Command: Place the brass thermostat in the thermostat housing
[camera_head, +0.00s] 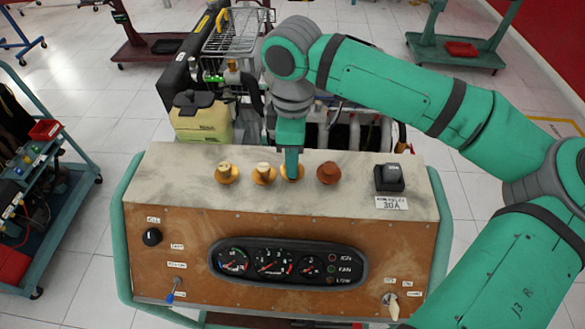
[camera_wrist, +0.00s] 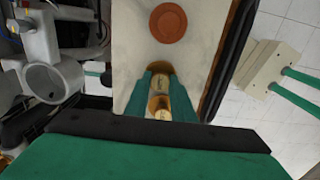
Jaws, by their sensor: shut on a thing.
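My gripper (camera_head: 291,172) points down at the top of the engine console and is shut on a brass thermostat (camera_head: 292,175), the third piece in a row. In the wrist view, brass parts (camera_wrist: 160,80) show between the green fingers (camera_wrist: 166,92). Two similar brass pieces (camera_head: 227,174) (camera_head: 264,174) stand to its left, and a reddish-brown one (camera_head: 328,174) to its right. A grey round open-ended fitting (camera_wrist: 45,82) shows at left in the wrist view; I cannot tell whether it is the thermostat housing.
The console top (camera_head: 190,190) carries a black relay (camera_head: 390,178) at right, with a label in front. A yellowish tank (camera_head: 200,120) and engine parts stand behind it. A wire basket (camera_head: 238,30) is at the back. A tool cart (camera_head: 45,190) stands at left.

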